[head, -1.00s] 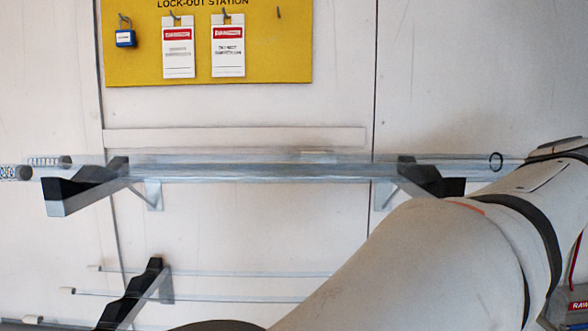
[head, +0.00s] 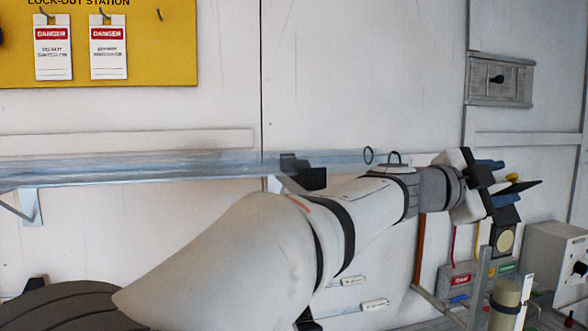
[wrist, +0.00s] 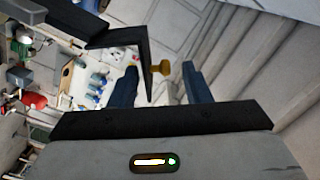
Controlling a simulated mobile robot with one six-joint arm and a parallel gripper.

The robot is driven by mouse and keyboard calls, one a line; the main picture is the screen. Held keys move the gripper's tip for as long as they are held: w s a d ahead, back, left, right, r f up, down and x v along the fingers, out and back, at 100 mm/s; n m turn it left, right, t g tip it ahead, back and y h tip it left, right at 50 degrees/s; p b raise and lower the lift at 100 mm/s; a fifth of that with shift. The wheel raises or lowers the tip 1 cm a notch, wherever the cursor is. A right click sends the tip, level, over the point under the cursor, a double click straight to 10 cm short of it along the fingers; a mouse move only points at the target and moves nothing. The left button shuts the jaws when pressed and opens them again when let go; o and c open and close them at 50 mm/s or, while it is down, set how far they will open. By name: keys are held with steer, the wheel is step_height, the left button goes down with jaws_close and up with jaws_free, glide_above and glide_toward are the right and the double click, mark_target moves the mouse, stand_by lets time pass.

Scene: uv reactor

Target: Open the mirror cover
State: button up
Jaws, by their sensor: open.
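My gripper (head: 499,183) is at the right in the head view, at the end of my outstretched arm. In the wrist view my gripper (wrist: 162,82) shows two blue fingers apart, with nothing clamped between them.
A glass tube (head: 150,164) lies on wall brackets left of my arm. Below my gripper are a grey box with coloured labels (head: 470,279), a tan cylinder (head: 505,301) and a white control box (head: 556,258). The wrist view's left side is crowded with small items.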

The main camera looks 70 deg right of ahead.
mark_target(513, 179)
steer(key=x, duration=0.4)
steer(key=shift+s+a+r, duration=0.1)
steer(key=shift+s, duration=0.15)
steer(key=shift+a, duration=0.1)
steer(key=shift+c, duration=0.4)
steer(key=shift+r, duration=0.1)
jaws_close()
